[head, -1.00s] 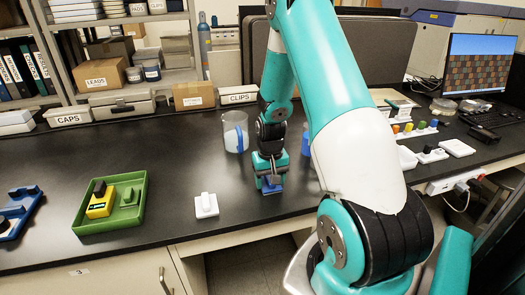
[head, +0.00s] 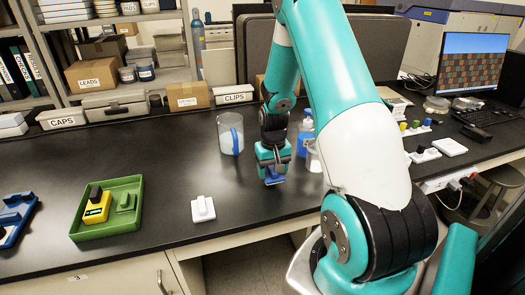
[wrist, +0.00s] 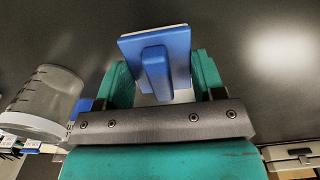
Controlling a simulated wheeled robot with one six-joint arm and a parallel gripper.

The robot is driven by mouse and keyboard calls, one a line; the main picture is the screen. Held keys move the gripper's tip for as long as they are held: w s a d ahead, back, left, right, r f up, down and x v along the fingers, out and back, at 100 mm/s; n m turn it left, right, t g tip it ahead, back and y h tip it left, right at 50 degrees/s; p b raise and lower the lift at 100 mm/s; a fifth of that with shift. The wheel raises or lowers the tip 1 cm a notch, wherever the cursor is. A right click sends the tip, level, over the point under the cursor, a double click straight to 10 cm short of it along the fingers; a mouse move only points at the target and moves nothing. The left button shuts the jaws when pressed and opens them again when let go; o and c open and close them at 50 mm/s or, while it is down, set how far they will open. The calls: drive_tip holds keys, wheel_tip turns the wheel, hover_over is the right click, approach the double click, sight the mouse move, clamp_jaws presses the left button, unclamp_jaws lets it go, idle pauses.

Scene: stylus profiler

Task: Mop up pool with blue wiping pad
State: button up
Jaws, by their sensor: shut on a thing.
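My gripper (head: 273,174) is shut on the blue wiping pad (head: 275,181) over the black bench, right of the clear beaker. In the wrist view the pad (wrist: 179,48) sits between the teal fingers (wrist: 158,88), held by its raised blue handle, with a pale layer under its blue top. I cannot tell whether the pad touches the bench. No pool can be made out clearly; a pale bright patch on the dark surface in the wrist view may be only glare.
A clear beaker (head: 231,134) stands left of my gripper; a blue-liquid bottle (head: 304,137) stands close on its right. A white pad with a handle (head: 202,209) and a green tray (head: 78,228) lie left. Bench between the beaker and white pad is clear.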

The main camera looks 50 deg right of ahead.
drive_tip(key=shift+r+p, duration=1.85)
drive_tip(key=shift+r, duration=0.8)
